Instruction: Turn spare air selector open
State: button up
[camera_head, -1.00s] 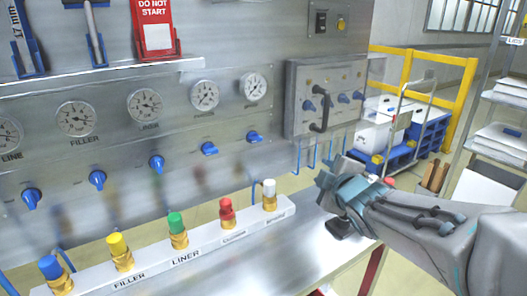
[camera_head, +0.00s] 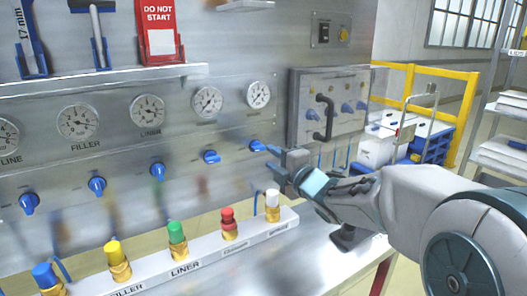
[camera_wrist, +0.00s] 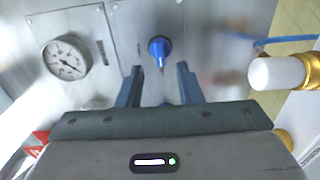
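The spare air selector (camera_head: 257,145) appears to be the rightmost blue knob on the steel panel, under the last gauge (camera_head: 258,94); its own label is not readable. Its handle points roughly sideways to the right in the head view. In the wrist view a blue knob (camera_wrist: 160,48) lies ahead of my gripper (camera_wrist: 159,84), roughly centred between the two blue fingers, with its narrow end toward me. My gripper (camera_head: 274,159) is open and empty, just right of and below the selector. The fingers look apart from the knob, though the exact gap is unclear.
A white-capped fitting (camera_head: 272,205) stands below my gripper on the labelled rail (camera_head: 190,268). A grey box with a dark handle (camera_head: 323,118) projects from the panel to the right. Other blue selectors (camera_head: 212,157) run leftward.

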aim_at(260, 150)
jog(key=shift+x, duration=2.75)
grip_shut()
